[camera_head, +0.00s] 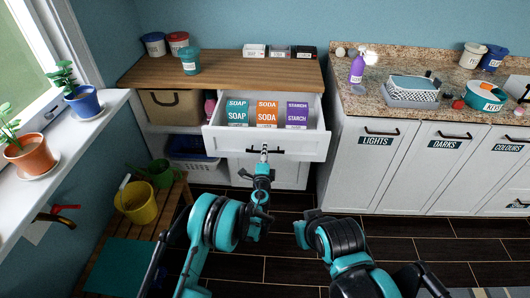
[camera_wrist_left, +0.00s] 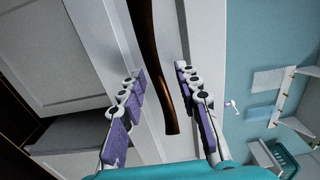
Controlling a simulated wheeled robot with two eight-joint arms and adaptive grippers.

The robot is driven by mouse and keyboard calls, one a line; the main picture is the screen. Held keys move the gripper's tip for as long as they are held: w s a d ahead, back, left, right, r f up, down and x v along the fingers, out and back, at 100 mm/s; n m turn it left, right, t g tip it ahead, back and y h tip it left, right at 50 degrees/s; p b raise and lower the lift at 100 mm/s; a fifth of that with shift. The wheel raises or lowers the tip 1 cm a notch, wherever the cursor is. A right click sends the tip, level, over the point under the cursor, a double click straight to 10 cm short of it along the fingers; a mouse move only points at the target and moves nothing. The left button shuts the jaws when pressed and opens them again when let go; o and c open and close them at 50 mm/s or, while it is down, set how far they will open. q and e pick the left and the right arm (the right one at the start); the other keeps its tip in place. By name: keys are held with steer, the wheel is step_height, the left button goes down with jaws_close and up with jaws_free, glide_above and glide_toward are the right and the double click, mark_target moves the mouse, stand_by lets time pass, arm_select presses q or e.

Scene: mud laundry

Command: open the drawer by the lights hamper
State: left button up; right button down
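The drawer (camera_head: 222,141) beside the lights hamper (camera_head: 370,166) stands pulled out under the wooden counter, with SOAP, SODA and STARCH boxes (camera_head: 267,113) inside. Its dark bar handle (camera_head: 284,151) is on the white front. My left gripper (camera_head: 264,155) is at this handle. In the left wrist view the handle (camera_wrist_left: 153,62) runs between the two purple-padded fingers of the left gripper (camera_wrist_left: 161,88), with gaps visible on both sides, so the fingers look open around it. My right arm shows at the lower middle, but its gripper fingers are not visible.
The wooden counter (camera_head: 220,72) holds tubs and small boxes. Labelled hampers, including the darks hamper (camera_head: 436,175), line the right under a speckled worktop (camera_head: 400,112). A bench with a yellow pot (camera_head: 138,203) stands at the left. Dark floor (camera_head: 290,198) is clear before the drawer.

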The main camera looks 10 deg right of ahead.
arm_select(q)
steer(key=v, duration=0.7)
steer(key=shift+s, duration=0.25)
steer(key=shift+a+r, duration=0.1)
steer(key=w+a+r+n+g+y, duration=0.15)
steer(key=a+r+n+y, duration=0.45)
steer(key=a+r, duration=0.6)
steer(key=s+a+r+n+g+y, duration=0.1)
steer(key=s+a+r+n, duration=0.25)
steer(key=a, duration=0.35)
steer(key=s+a+r+n+g, duration=0.2)
steer(key=s+a+n, duration=0.15)
steer(key=a, duration=0.35)
steer(key=s+a+f+n+g, duration=0.1)
steer(key=s+a+n+g, duration=0.1)
steer(key=s, duration=0.8)
steer(key=s+a+f+n+g+h, duration=0.1)
steer(key=s+a+n+g, duration=0.1)
steer(key=s, duration=0.8)
steer(key=s+a+f+n+g+h, duration=0.1)
steer(key=s+a+f+n+g, duration=0.1)
steer(key=s, duration=0.8)
steer(key=shift+a+n, duration=0.55)
steer(key=shift+n, duration=0.55)
